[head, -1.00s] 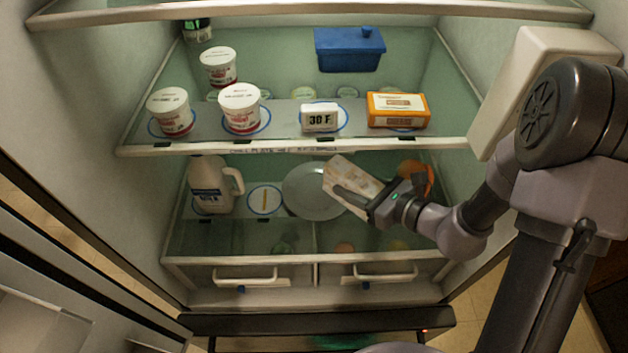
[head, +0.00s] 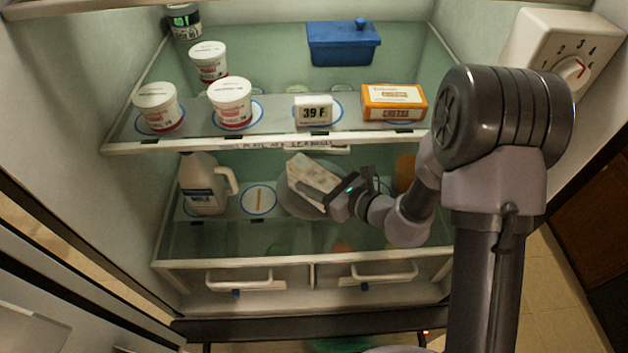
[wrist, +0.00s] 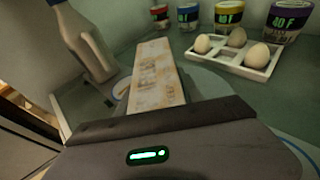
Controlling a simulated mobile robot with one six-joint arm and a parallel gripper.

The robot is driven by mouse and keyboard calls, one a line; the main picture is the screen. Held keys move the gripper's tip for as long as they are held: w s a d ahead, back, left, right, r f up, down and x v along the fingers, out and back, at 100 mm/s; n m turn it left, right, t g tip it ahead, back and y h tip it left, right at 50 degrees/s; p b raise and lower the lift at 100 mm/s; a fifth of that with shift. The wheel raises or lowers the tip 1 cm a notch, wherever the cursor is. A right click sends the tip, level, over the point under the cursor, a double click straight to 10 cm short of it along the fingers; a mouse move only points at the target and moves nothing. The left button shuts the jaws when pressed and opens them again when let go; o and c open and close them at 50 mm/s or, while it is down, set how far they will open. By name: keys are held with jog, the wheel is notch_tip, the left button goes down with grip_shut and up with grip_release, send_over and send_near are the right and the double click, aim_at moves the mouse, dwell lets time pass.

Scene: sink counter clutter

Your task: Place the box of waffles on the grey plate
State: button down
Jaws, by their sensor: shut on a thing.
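The box of waffles (head: 311,173), pale with a printed face, is held tilted in my gripper (head: 326,197) on the lower fridge shelf. In the wrist view the box (wrist: 157,76) stretches forward from the jaws, which are shut on it. The grey plate (head: 288,203) is round and lies on the lower shelf. The box and my gripper cover much of it in the head view. In the wrist view a part of the plate (wrist: 203,83) shows to the right of the box. I cannot tell whether the box touches the plate.
A milk jug (head: 202,184) stands to the left. An egg tray (wrist: 232,63) with several eggs and several tubs are behind.

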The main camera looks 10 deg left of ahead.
jog(key=shift+f, duration=0.3)
jog(key=c, duration=0.8)
grip_release()
jog(key=shift+o, duration=0.2)
